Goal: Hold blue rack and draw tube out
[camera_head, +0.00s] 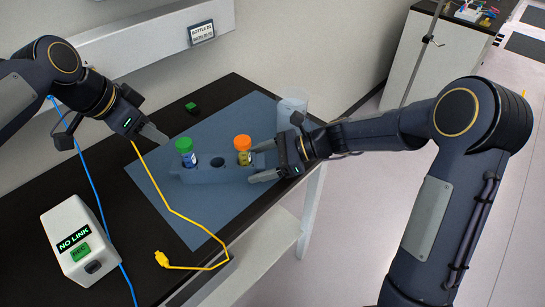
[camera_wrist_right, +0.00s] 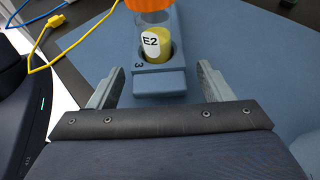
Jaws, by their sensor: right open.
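The blue rack (camera_head: 205,175) lies on a blue mat on the dark bench. A green-capped tube (camera_head: 185,155) stands in its left end and an orange-capped tube (camera_head: 243,151) in its right end; the middle hole is empty. In the right wrist view, the orange-capped tube (camera_wrist_right: 157,44) reads "E2", with yellow contents, by a slot marked 3. My right gripper (camera_head: 262,161) is open at the rack's right end. In the wrist view its fingers (camera_wrist_right: 160,88) stand on either side of the rack's end, apart from it. My left gripper (camera_head: 155,134) is above and left of the green cap; its fingers overlap.
A white box (camera_head: 68,216) reading "NO LINK" sits at the left with a blue cable beside it. A yellow cable (camera_head: 179,213) crosses the blue mat (camera_head: 210,216). A green block (camera_head: 191,107) and a translucent cup (camera_head: 293,103) stand behind the rack.

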